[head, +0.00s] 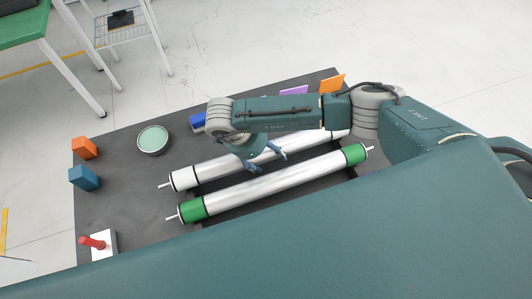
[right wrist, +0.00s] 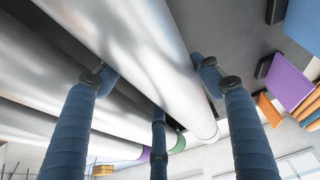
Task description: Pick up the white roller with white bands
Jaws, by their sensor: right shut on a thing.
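The white roller with white bands (head: 184,179) lies slantwise over the dark table, behind a second roller with green bands (head: 192,210). My right gripper (head: 266,161) is at the middle of the white roller, and my right arm hides part of its right half. In the right wrist view, the fingers of my right gripper (right wrist: 156,72) are on both sides of the white roller (right wrist: 150,50), shut on it. I cannot tell whether the roller is clear of its support. My left gripper is not in view.
The dark table (head: 125,205) also holds a green round dish (head: 153,139), an orange block (head: 85,148), a blue block (head: 84,178) and a red-handled white box (head: 103,243). Purple (head: 294,90) and orange (head: 332,83) pieces stand at the back edge.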

